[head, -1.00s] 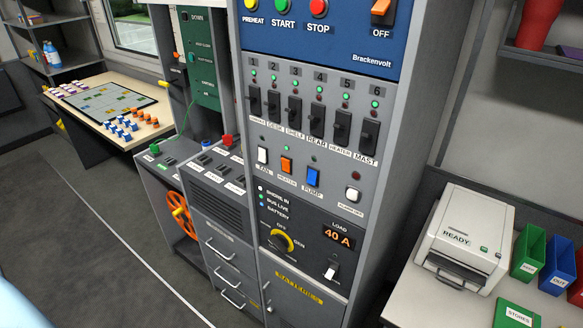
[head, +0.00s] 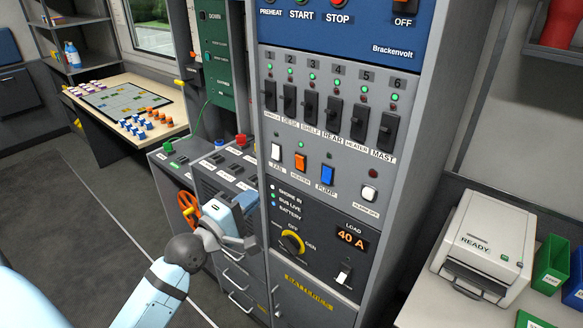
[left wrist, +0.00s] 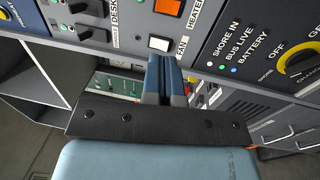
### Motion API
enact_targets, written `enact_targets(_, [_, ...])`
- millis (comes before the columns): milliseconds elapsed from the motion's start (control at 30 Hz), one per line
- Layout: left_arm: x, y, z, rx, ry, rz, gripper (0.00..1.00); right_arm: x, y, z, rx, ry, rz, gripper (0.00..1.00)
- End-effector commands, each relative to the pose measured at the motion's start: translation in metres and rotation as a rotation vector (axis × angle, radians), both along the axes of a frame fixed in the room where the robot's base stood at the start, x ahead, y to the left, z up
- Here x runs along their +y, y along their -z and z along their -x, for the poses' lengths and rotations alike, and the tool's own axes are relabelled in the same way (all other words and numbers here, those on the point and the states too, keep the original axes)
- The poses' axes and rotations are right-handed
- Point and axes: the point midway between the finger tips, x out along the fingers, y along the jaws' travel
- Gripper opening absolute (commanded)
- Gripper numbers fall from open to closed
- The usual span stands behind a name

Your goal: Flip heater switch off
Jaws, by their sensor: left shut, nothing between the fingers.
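The orange heater switch (head: 300,162) is a rocker on the grey panel, between the white fan switch (head: 276,152) and the blue pump switch (head: 327,174). A green light glows just above it. A black breaker (head: 361,123) in the row above is also labelled heater. My left gripper (head: 250,212) is shut and empty, below and left of the orange switch. In the left wrist view its fingertips (left wrist: 168,62) appear just below the white fan switch (left wrist: 159,44); the orange switch (left wrist: 168,6) is partly cut off at the top. Whether the fingers touch the panel is unclear.
The load display (head: 351,238) reads 40 A, with a yellow-ringed knob (head: 292,243) to its left. A low grey console (head: 222,165) stands left of the cabinet. A printer (head: 488,240) and green bins are on the right counter. Open floor lies at left.

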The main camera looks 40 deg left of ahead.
Motion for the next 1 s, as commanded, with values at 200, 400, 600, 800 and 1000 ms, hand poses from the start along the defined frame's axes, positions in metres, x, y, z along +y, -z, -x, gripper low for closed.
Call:
enact_targets(200, [-0.001,0.001,-0.001,0.002,0.001,-0.003,0.0,0.0,0.0,0.0,0.0,0.0,0.0,0.0])
enact_targets(400, [-0.002,-0.003,-0.017,0.0,-0.001,-0.005,0.0,0.0,-0.005,0.0,0.001,0.0,0.0,0.0])
enact_targets(600, [-0.005,-0.009,-0.056,0.0,0.0,-0.006,0.0,0.0,-0.013,0.001,0.001,0.0,0.0,0.0])
enact_targets(800, [-0.008,-0.013,-0.098,0.002,0.0,-0.006,0.0,0.0,-0.02,0.001,0.001,0.0,0.0,0.0])
enact_targets(1000, [-0.011,-0.016,-0.127,0.003,-0.001,-0.006,0.0,0.0,-0.025,0.001,0.001,-0.001,0.0,0.0])
